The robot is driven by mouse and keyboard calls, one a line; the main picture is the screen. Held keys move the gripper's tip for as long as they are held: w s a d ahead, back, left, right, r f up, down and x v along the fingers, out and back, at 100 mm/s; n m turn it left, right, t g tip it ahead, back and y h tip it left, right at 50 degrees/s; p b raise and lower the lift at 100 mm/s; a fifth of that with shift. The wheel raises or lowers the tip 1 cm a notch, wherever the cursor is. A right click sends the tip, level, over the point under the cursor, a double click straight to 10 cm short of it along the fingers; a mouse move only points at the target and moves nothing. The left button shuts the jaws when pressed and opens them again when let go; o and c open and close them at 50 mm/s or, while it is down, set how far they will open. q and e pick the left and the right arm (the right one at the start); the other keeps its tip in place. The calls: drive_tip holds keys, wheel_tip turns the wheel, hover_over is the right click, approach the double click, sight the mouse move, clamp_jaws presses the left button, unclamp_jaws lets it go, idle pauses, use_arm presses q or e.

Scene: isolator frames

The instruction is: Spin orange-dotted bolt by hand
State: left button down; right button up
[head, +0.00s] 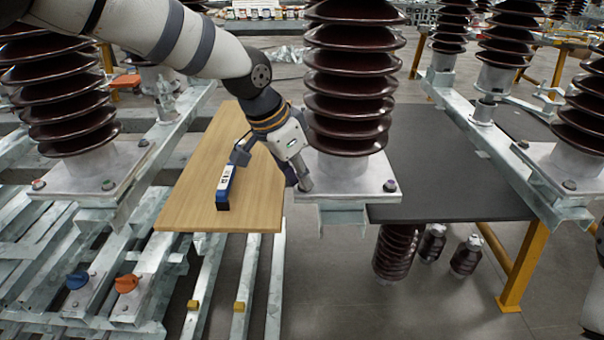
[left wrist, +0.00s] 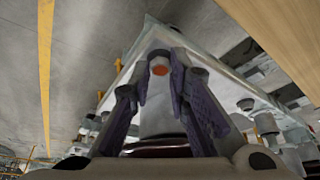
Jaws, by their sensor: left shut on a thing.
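The orange-dotted bolt (left wrist: 159,68) shows in the left wrist view between the two purple-grey fingers, at a corner of the metal base plate. My left gripper (left wrist: 160,82) is shut on it from both sides, and the orange dot stays visible. In the head view my left gripper (head: 304,184) reaches down to the left front corner of the middle base plate (head: 345,185), under a dark brown ribbed insulator (head: 350,85). There the gripper hides the bolt. My right gripper is not in view.
A blue and white tool (head: 225,185) is on the wooden board (head: 185,205) left of the gripper. Another bolt (head: 390,186) sits at the plate's right corner. A dark tabletop (head: 450,180) lies to the right. Blue (head: 77,280) and orange (head: 126,283) knobs are at lower left.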

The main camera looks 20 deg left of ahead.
use_arm(q)
drive_tip(key=m, duration=0.2)
drive_tip(key=m+g+b, duration=0.1)
drive_tip(key=m, duration=0.1)
drive_tip(key=m+g+h+b, duration=0.1)
drive_tip(key=m, duration=0.1)
drive_tip(key=shift+w+a+f, duration=0.2)
drive_tip(key=shift+w+f, duration=0.05)
drive_tip(key=shift+f, duration=0.1)
drive_tip(key=m+g+b, duration=0.1)
drive_tip(key=m, duration=0.2)
drive_tip(key=shift+w+r, duration=0.1)
drive_tip(key=shift+w, duration=0.05)
drive_tip(key=shift+r+m+g+b, duration=0.1)
drive_tip(key=shift+m+g+b, duration=0.35)
drive_tip(key=shift+m, duration=0.65)
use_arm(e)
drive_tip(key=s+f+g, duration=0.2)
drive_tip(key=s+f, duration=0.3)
use_arm(q)
drive_tip(key=shift+r, duration=0.1)
drive_tip(key=c, duration=1.5)
unclamp_jaws()
drive_tip(key=shift+w, duration=0.1)
drive_tip(key=v, duration=1.2)
drive_tip(key=shift+w+a, duration=0.1)
drive_tip(key=shift+a, duration=0.15)
